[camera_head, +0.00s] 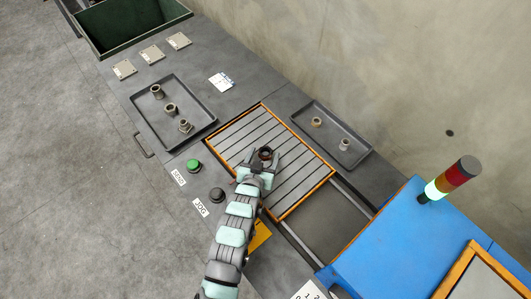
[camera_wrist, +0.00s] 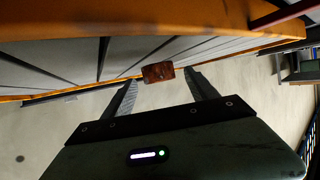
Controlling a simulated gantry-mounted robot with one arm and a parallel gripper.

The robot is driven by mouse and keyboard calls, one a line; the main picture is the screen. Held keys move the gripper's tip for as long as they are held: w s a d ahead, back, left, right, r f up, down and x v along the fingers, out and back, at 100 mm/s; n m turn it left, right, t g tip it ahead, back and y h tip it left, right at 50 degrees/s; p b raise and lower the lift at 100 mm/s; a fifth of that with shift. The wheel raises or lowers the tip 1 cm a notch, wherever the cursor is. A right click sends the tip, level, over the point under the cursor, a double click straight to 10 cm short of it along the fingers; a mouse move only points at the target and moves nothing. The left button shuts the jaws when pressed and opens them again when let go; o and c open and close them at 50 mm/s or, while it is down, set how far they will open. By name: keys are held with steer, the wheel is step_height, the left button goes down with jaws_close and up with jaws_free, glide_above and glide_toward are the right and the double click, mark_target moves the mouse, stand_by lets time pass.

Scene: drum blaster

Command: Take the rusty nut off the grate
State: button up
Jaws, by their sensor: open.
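The rusty nut (camera_head: 265,153) sits on the slatted grate (camera_head: 297,186), which has an orange frame. In the wrist view the nut (camera_wrist: 158,72) is a dark reddish-brown block on the underside-up grate (camera_wrist: 60,84). My gripper (camera_head: 264,160) is over the grate, its fingers open on either side of the nut. In the wrist view the fingertips of my gripper (camera_wrist: 161,78) reach just to the nut's near side, with gaps visible. Contact with the nut cannot be told.
A left tray (camera_head: 196,143) holds three metal fittings; a right tray (camera_head: 357,160) holds two. A blue machine (camera_head: 385,250) with a lit signal tower (camera_head: 450,180) stands at lower right. Green (camera_head: 193,166) and black (camera_head: 217,195) buttons line the bench's near edge. A green bin (camera_head: 125,43) is at the far end.

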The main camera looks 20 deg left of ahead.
steer(key=shift+x, duration=0.95)
steer(key=shift+c, duration=0.4)
jaws_close()
